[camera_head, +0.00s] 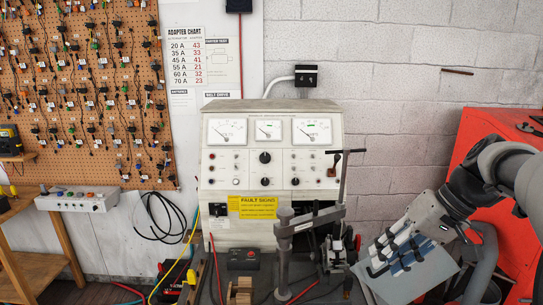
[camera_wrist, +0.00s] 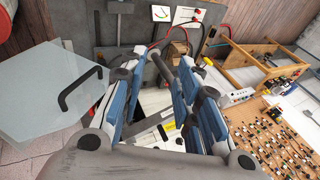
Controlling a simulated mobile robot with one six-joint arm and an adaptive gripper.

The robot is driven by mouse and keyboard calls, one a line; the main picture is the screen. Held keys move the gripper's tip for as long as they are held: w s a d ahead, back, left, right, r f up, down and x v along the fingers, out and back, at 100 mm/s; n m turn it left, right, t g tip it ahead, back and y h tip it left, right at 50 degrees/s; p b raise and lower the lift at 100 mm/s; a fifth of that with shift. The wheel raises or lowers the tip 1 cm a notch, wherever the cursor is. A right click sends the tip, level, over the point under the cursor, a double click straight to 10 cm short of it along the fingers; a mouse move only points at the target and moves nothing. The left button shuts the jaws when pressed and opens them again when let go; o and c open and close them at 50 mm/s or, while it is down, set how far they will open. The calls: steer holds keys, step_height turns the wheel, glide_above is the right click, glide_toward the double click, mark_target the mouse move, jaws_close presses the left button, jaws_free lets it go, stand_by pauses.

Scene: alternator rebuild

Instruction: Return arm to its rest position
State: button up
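My gripper (camera_head: 388,257) is at the right in the head view, beside the test bench and in front of a pale grey panel (camera_head: 405,283). My arm comes in from the right edge. In the wrist view, the gripper's two blue-padded fingers (camera_wrist: 160,85) stand apart with a gap between them. I see nothing held in the gap; parts of the bench show through and beyond it. The fingers hide part of the bench from the wrist camera.
The test bench (camera_head: 272,150) with meters stands in the middle. A grey clamp post (camera_head: 284,255) rises in front of it, left of my gripper. A red cabinet (camera_head: 480,130) is at the right. A pegboard (camera_head: 85,90) with adapters and a wooden stand (camera_head: 30,265) are at the left.

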steer(key=s+a+f+h, duration=0.1)
steer(key=s+a+f, duration=0.1)
steer(key=s, duration=0.5)
steer(key=s+a+f+t+h, duration=0.1)
steer(key=s+a+f+h, duration=0.1)
steer(key=s+a, duration=0.2)
steer(key=s+a+f+t+h, duration=0.1)
steer(key=s+a, duration=0.3)
steer(key=s, duration=0.7)
steer(key=shift+f+n+h, duration=0.4)
steer(key=shift+f+h, duration=0.3)
steer(key=shift+f, duration=0.1)
